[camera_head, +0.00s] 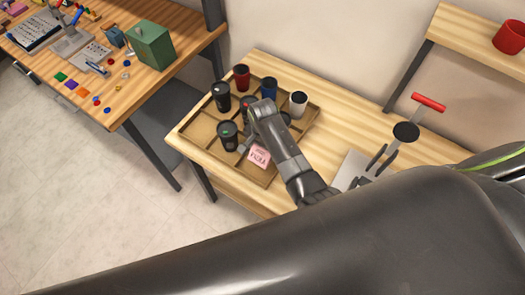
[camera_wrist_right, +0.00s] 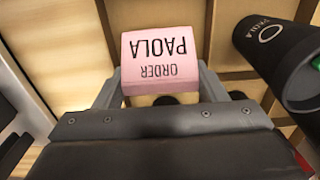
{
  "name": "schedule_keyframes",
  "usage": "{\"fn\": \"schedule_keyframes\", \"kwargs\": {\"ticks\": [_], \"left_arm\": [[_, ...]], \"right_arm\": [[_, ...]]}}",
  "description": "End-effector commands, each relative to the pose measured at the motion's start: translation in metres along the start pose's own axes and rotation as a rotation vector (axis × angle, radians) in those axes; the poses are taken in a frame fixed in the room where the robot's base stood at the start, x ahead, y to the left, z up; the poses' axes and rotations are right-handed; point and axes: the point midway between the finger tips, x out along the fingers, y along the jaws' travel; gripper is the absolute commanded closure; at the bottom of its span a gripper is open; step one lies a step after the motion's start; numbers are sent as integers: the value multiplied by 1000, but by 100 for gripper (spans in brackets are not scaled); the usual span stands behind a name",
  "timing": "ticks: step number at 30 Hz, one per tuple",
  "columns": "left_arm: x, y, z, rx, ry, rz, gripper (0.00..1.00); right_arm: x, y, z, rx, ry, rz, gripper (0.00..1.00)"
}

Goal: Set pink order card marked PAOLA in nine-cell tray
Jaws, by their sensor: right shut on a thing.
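The pink order card (camera_head: 259,156) shows in the head view at the front of the wooden nine-cell tray (camera_head: 196,130). In the right wrist view the card (camera_wrist_right: 160,62) reads ORDER PAOLA, upside down. My right gripper (camera_head: 250,146) reaches over the tray and is shut on the card; its two fingers (camera_wrist_right: 158,88) are at the card's sides. Whether the card touches the tray floor I cannot tell. A black cup (camera_head: 227,135) with a green spot stands left of the card; in the wrist view this cup (camera_wrist_right: 278,50) is marked PAOLA. My left gripper is not in view.
A device with a red handle (camera_head: 428,102) stands at right. A cluttered desk (camera_head: 125,85) is at left.

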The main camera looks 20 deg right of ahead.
Motion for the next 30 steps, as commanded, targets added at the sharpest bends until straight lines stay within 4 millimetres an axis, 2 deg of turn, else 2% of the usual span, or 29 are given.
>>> {"fn": "schedule_keyframes", "kwargs": {"ticks": [6, 11, 23, 24, 28, 30], "left_arm": [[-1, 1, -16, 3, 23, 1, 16], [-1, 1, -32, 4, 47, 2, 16], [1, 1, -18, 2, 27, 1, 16], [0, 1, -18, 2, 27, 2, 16], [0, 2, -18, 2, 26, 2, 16], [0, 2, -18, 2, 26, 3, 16]], "right_arm": [[26, 1, 0, -1, -2, 3, 57], [39, 1, 0, 0, -1, 2, 57], [44, 0, 0, 0, -1, 1, 57], [43, 0, 0, 0, 0, 0, 31], [43, 0, 0, 0, 0, 1, 14], [43, 0, 0, 0, -1, 1, 13]]}}
